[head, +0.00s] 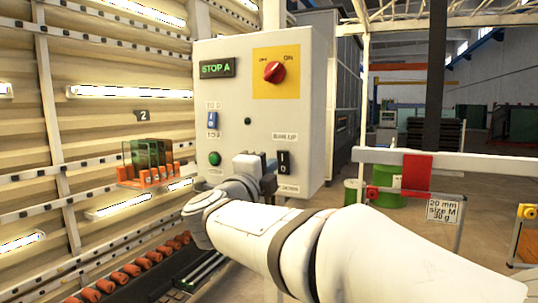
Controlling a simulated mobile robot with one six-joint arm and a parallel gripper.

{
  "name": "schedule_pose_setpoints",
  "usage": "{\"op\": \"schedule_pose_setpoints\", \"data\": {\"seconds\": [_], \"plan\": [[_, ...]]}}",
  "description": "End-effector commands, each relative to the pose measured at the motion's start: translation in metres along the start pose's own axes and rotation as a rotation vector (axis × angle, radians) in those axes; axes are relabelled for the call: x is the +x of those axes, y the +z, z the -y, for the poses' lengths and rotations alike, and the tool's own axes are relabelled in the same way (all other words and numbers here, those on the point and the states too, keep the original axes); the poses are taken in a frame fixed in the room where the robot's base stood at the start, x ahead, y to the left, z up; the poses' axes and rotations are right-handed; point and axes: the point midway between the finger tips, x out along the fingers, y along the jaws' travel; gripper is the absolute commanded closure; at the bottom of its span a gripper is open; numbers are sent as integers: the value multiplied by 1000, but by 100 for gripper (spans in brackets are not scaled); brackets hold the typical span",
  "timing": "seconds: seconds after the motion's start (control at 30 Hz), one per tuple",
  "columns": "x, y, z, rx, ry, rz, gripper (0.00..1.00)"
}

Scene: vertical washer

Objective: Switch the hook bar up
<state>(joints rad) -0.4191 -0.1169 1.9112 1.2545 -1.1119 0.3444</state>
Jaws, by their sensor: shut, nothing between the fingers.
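A light grey control box (225,120) stands upright in the middle of the head view. On its lower right is a black rocker switch (284,163) with small labels above and below, too small to read surely; which of them is the hook bar switch I cannot tell. A blue switch (212,120) and a green button (214,158) sit on its left side. My gripper (264,165) is shut and empty, in front of the panel just left of the black switch. Whether it touches the panel or switch is unclear. My wrist hides the panel's lower part.
At left are the washer's slatted wall (90,130) and orange holders (147,176). A white rail with a red block (416,170) runs at right.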

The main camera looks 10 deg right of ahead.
Motion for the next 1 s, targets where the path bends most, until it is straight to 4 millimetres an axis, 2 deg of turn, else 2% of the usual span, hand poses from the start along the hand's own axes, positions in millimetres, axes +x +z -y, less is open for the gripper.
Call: {"op": "schedule_pose_setpoints", "data": {"seconds": [0.1, 0.3, 0.73, 0.87, 1.0], "plan": [[22, -1, 2, -2, 1, -4, 100], [40, -1, 0, -1, 1, -2, 100], [43, -2, 0, 0, 3, -3, 100], [53, -10, 5, -3, 35, -22, 100], [49, -6, 0, -2, 32, -14, 100]]}}
